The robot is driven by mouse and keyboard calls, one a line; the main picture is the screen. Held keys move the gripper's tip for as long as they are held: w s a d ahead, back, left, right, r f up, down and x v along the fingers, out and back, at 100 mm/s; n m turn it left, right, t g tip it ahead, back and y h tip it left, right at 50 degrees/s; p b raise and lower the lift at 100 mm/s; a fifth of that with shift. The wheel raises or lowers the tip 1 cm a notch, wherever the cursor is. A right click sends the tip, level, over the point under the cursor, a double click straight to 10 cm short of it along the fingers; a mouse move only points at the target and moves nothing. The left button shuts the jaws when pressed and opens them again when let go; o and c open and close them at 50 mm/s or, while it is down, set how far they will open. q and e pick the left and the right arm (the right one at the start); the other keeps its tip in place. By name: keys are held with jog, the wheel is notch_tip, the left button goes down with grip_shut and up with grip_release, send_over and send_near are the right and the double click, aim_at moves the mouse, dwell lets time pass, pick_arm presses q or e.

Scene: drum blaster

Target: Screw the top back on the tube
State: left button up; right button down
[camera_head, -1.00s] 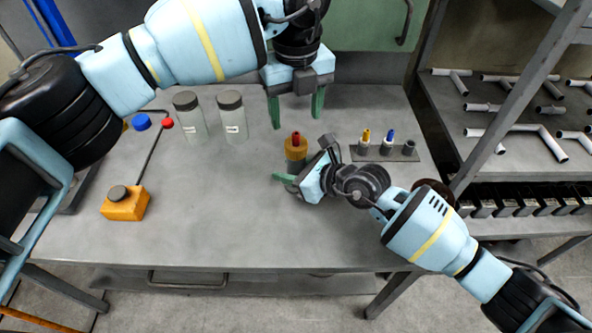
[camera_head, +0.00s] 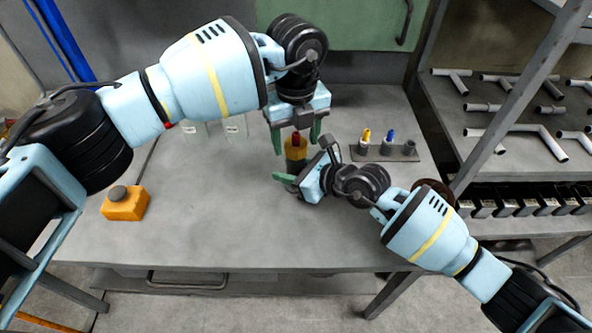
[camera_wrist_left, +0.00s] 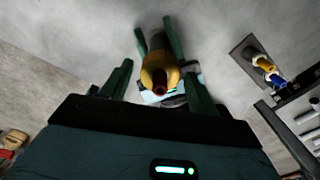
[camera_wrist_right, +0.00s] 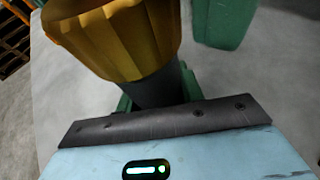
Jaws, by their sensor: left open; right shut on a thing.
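The tube (camera_wrist_right: 160,88) is dark grey and upright. Its ribbed orange-yellow top (camera_wrist_right: 120,35) sits at the upper end, with a red tip (camera_wrist_left: 160,87) in the middle. My right gripper (camera_head: 288,181) is shut on the tube's dark body, below the top. My left gripper (camera_head: 297,136) is open above the top, and its green fingers stand on either side of it. In the left wrist view the top (camera_wrist_left: 160,70) shows between the open fingers, seemingly apart from them. Whether the top is threaded on cannot be told.
A small rack (camera_head: 384,152) with yellow-tipped and blue-tipped pieces stands right of the tube. Two clear jars (camera_head: 235,128) are behind my left arm. An orange button box (camera_head: 125,204) is at the left. The table's front middle is clear.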

pick_arm(q)
jog(key=shift+f, duration=0.5)
jog(key=c, duration=1)
jog(key=shift+m, duration=1.7)
jog(key=o, duration=1.1)
